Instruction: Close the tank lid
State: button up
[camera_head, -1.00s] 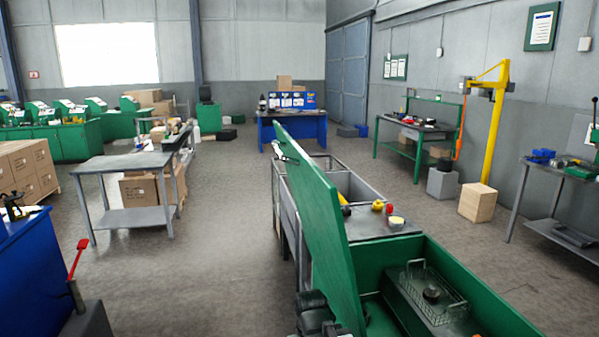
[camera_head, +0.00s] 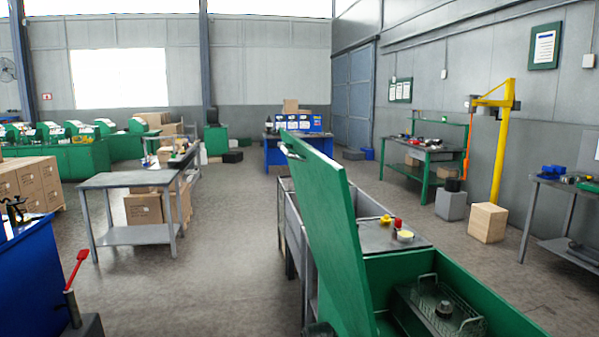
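The green tank (camera_head: 505,318) stands at the lower right, its top open. A wire basket (camera_head: 440,308) with a dark round part sits inside it. The green tank lid (camera_head: 328,225) is raised, standing steeply along the tank's left side and leaning a little to the left. A small metal handle (camera_head: 291,151) shows at the lid's far top end. My gripper's fingers are not in view. A small dark part at the bottom edge, left of the lid, may belong to my arm.
A grey sink bench (camera_head: 375,238) with small red and yellow items adjoins the tank's far end. A grey table (camera_head: 128,180) stands left, and a blue bench (camera_head: 30,285) is at the left edge. The floor between them and the tank is clear.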

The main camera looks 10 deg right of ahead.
aim_at(321, 183)
jog(key=u, duration=2.25)
jog(key=i, duration=0.5)
